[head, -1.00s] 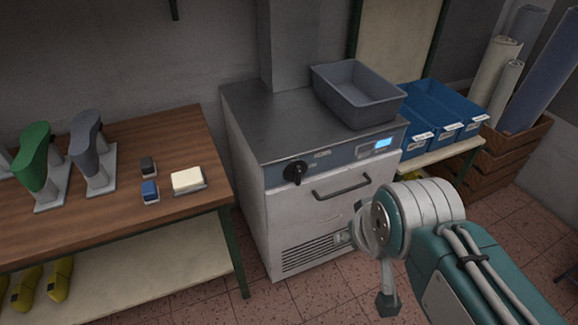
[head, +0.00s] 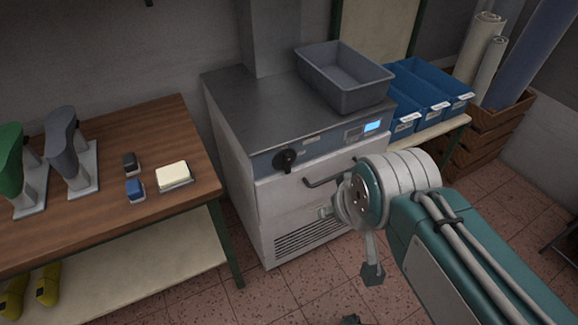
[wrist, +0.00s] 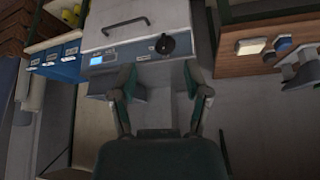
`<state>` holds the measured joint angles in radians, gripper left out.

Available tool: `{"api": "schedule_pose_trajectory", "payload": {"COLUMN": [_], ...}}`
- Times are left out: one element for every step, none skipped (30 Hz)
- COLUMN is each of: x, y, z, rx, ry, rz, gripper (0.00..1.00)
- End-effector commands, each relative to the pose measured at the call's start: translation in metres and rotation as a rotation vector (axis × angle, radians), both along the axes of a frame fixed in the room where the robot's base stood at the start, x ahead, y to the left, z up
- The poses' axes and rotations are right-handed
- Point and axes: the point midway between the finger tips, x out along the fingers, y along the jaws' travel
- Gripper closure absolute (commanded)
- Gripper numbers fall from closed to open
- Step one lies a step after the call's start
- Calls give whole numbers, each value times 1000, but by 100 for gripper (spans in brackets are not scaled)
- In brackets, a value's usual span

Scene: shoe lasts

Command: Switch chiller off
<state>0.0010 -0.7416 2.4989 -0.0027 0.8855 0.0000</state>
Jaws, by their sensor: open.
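The chiller (head: 310,205) is a pale cabinet with a grey metal top and a blue-grey front panel. Its black rotary knob (head: 285,160) sits at the left of the panel, and a small display (head: 372,126) glows blue at the right. In the wrist view the chiller appears upside down, with the knob (wrist: 165,44) and the lit display (wrist: 96,61) clear. My gripper (wrist: 160,80) is open and empty, its two fingers apart on either side below the knob in that picture. It is not touching the knob. In the head view my wrist hides part of the chiller's right front.
A grey bin (head: 345,85) stands on the chiller's top. Blue trays (head: 425,95) are on a shelf to the right. A wooden bench (head: 125,145) with shoe lasts, small blocks and a cream pad stands to the left. A drawer handle (head: 325,176) sticks out below the panel.

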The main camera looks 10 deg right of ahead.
Motion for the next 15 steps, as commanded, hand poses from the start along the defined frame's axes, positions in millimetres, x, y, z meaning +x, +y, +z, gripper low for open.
{"api": "schedule_pose_trajectory", "payload": {"x": [7, 14, 25, 35, 46, 62, 73, 84, 98, 109, 120, 133, 143, 152, 165], "y": [-2, -3, -5, -7, -10, -13, -15, -18, -21, -23, -24, -27, -28, -30, -32], "z": [-2, -3, -5, -7, -9, -12, -15, -17, -21, -24, -27, -32, -36, -40, -45], "rx": [-6, -10, -19, -27, -36, -47, -56, -65, -75, -83, -91, -99, -105, -111, -117], "ry": [-8, -17, -34, -50, -68, -95, -115, -136, -164, -184, -205, -232, -251, -272, -299], "rz": [-2, -3, -5, -5, -5, -4, -2, 0, 4, 8, 13, 19, 24, 31, 38], "gripper": [39, 39, 39, 39, 39, 39, 39, 39, 39, 39, 39, 39, 39, 39, 39]}}
